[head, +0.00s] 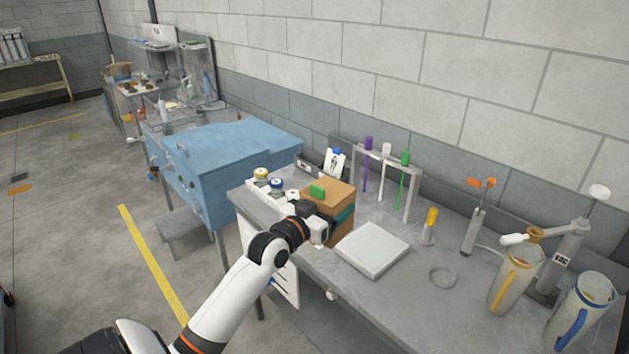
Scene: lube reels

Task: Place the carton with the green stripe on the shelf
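A brown carton (336,192) with a dark green stripe on its right side stands at the back left of the grey workbench. A small bright green piece (317,191) shows at its top left. My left gripper (318,217) is up against the near left side of the carton and covers part of it. The fingertips are small and partly hidden, so I cannot tell whether they are closed on the carton. My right gripper is not in view. I cannot make out for sure which surface is the shelf.
A white flat slab (371,249) lies right of the carton on the workbench (395,290). Behind it stands a grey rack (412,198) with hanging coloured tools. Jugs (515,280) crowd the right end. Capped bottles (262,174) stand left of the carton. A blue cabinet (225,155) adjoins the left.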

